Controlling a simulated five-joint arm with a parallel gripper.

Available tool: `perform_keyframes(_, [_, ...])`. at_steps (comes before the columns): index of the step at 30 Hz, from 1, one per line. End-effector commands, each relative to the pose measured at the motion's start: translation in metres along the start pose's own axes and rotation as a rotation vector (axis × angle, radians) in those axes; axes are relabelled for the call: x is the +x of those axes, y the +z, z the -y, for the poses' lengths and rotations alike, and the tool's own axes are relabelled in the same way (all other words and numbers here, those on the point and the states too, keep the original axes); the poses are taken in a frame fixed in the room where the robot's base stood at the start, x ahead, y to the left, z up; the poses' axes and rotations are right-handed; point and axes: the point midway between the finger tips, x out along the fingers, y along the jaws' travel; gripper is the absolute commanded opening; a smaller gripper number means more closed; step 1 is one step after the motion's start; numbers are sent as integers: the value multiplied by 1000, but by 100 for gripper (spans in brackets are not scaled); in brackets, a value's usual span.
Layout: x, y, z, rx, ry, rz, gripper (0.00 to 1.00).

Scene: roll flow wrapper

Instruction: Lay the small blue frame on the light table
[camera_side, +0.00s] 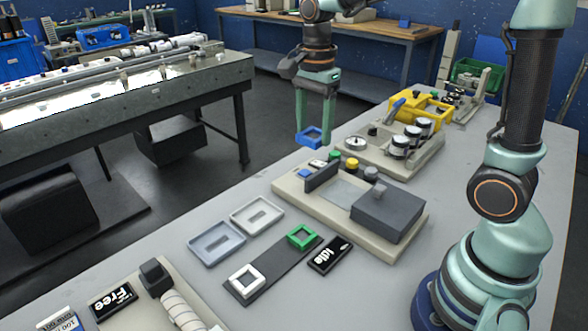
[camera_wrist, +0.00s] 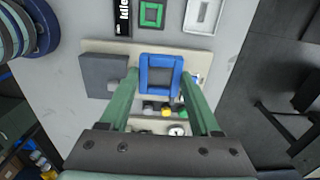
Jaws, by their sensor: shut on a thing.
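The small blue frame (camera_side: 309,136) is square with an open middle. My gripper (camera_side: 312,128) is shut on it and holds it above the left edge of the bench, at the back left of a beige unit (camera_side: 400,252). In the wrist view the blue frame (camera_wrist: 177,76) sits between the two green fingers of my gripper (camera_wrist: 160,76). The beige unit carries a pale flat panel (camera_side: 343,191), a dark upright bar and a grey box. I cannot tell for sure whether this panel is the light table.
A green frame (camera_side: 302,237) and a white frame (camera_side: 244,281) lie on a dark strip (camera_side: 273,270). A blue-grey tray (camera_side: 216,258) and a white tray (camera_side: 257,228) lie beside it. A unit with black-and-white knobs (camera_side: 405,145) stands behind. Coloured buttons (camera_side: 352,164) edge the beige unit.

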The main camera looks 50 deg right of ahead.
Motion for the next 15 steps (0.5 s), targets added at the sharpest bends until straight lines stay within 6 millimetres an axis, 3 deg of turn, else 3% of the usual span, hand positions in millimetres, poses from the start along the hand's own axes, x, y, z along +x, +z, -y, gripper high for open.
perform_keyframes(1, [-2, -24, -1, 15, 0, 0, 11])
perform_keyframes(6, [-8, -77, -9, 15, 0, 0, 11])
perform_keyframes(10, [-11, -100, -15, 13, 1, 0, 11])
perform_keyframes(15, [-3, -110, -19, 10, 3, 1, 11])
